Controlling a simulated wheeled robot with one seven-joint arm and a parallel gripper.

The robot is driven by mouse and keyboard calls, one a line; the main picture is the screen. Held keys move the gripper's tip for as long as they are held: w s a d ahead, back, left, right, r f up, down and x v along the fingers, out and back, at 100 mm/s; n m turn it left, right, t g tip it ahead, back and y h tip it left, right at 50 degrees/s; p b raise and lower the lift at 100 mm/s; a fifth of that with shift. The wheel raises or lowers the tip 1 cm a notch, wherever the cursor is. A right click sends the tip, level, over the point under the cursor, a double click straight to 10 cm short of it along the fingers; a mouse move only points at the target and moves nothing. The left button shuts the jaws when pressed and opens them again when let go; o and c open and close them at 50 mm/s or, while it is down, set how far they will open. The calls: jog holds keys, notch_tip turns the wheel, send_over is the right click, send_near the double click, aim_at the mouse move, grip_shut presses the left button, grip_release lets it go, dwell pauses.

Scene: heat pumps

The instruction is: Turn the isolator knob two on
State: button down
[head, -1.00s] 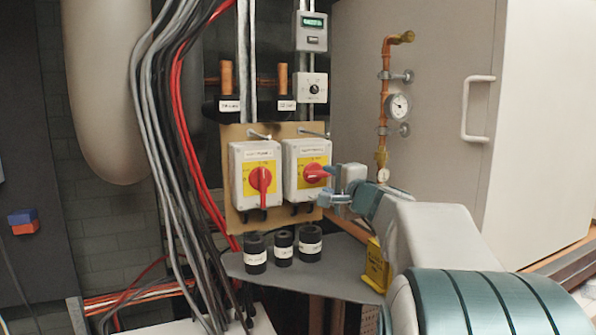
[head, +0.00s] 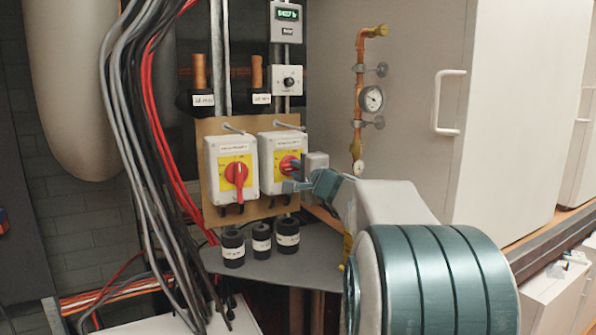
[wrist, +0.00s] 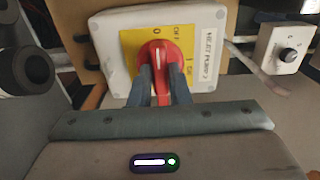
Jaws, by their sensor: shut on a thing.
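Two white isolator boxes with yellow plates hang side by side on a tan board. The right one, isolator two (head: 268,149), has a red knob (head: 286,163), partly hidden by my gripper (head: 297,177). In the wrist view, the red knob (wrist: 160,58) is in front of a yellow plate marked OFF, on a box labelled as a heat pump. The two fingers of my gripper (wrist: 163,85) are shut on its handle, one on each side. The handle points towards my palm, to the right in the head view. The left isolator's red knob (head: 237,174) has its handle pointing down.
Black labelled cylinders (head: 261,238) stand on a grey shelf (head: 300,266) below the boxes. Bundled cables (head: 122,130) hang at left. A copper pipe with a gauge (head: 372,98) and a pale cabinet (head: 400,50) are at right.

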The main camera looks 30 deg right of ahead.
jog(key=shift+f+m, duration=0.1)
jog(key=shift+m, duration=0.2)
jog(key=m+b, duration=0.2)
jog(key=shift+m, duration=0.3)
jog(key=m+b, duration=0.1)
jog(key=m, duration=1.3)
jog(key=shift+m+p, duration=0.3)
jog(key=shift+p, duration=0.05)
jog(key=c, duration=1.4)
grip_release()
jog(key=shift+o, duration=0.2)
jog(key=shift+s, duration=0.15)
